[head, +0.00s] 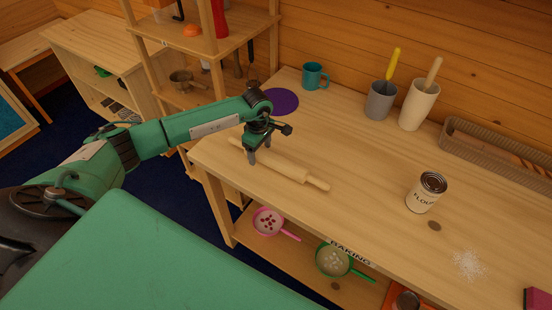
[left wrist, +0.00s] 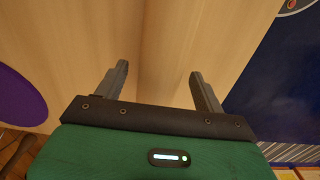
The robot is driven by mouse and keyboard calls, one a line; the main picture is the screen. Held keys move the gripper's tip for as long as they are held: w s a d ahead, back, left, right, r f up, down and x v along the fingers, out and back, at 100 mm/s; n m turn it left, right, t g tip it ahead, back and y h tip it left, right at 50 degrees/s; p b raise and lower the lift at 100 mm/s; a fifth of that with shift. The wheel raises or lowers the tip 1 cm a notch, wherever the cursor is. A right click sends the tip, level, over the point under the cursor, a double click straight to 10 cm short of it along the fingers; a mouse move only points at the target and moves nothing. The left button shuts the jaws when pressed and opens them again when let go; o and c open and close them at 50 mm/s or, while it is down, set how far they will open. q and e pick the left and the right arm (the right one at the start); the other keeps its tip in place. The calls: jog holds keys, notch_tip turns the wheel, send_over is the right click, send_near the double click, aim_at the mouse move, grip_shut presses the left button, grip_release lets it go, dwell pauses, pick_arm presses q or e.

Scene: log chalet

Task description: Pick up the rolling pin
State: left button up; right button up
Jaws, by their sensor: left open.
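The pale wooden rolling pin (head: 285,167) lies on the wooden table near its front left edge, in the head view. One handle points to the lower right. My left gripper (head: 259,151) is at the pin's left part, fingers pointing down, and partly hides it. In the left wrist view the two dark fingers (left wrist: 162,84) are spread apart, with only pale wood visible between them. I cannot tell the pin from the tabletop there, nor whether the fingers touch it. My right gripper is not in view.
A purple mat (head: 281,101), teal mug (head: 315,76), grey cup (head: 380,101) and white crock (head: 418,104) stand along the back. A flour can (head: 426,192) is to the right. A wooden shelf rack (head: 208,40) rises behind my left arm. The table's middle is clear.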

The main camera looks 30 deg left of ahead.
pick_arm(q)
jog(key=c, duration=1.3)
jog(key=shift+w, duration=0.1)
